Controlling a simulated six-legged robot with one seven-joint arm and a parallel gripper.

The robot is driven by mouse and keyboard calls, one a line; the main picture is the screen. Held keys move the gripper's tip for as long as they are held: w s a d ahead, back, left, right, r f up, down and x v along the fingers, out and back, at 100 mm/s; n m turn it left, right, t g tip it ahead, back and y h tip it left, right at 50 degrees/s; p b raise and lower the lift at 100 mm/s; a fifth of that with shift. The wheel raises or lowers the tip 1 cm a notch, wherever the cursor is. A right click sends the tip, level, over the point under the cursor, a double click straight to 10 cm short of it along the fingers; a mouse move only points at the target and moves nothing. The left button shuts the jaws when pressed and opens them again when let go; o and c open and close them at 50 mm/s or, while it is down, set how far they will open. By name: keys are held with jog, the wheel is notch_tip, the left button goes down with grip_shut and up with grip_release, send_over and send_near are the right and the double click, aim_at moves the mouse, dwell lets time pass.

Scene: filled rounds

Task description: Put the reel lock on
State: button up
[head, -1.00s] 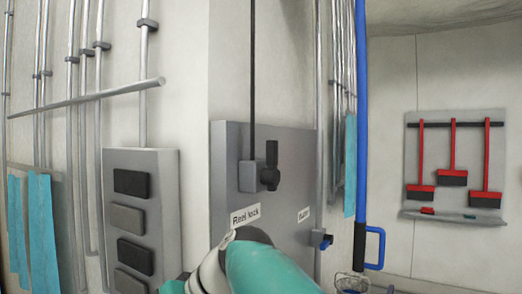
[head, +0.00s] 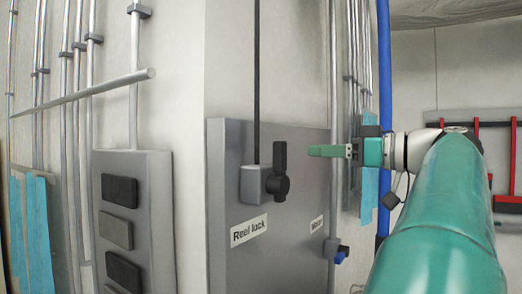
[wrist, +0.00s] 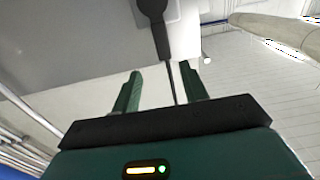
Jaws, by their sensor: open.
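The reel lock is a black rotary handle (head: 278,172) on a grey box, fixed to a grey panel (head: 300,150) above a "Reel lock" label (head: 248,230). The handle points straight up in the head view. My gripper (head: 318,151) is to the right of the handle, level with its upper part and apart from it. In the wrist view my gripper (wrist: 163,85) has two green fingers spread apart with nothing between them. The dark handle (wrist: 153,20) shows beyond the fingertips there, near the top edge.
A second label (head: 316,226) and a blue-handled valve (head: 341,254) are at the panel's lower right. A blue pole (head: 384,60) stands behind my arm. A grey board with dark buttons (head: 119,190) is on the left. The space between gripper and handle looks clear.

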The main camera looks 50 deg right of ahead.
aim_at(275, 149)
jog(key=w, duration=0.4)
jog(key=w+a, duration=0.1)
jog(key=w, duration=0.7)
jog(key=shift+a+r, duration=0.1)
jog(key=shift+a, duration=0.3)
grip_shut()
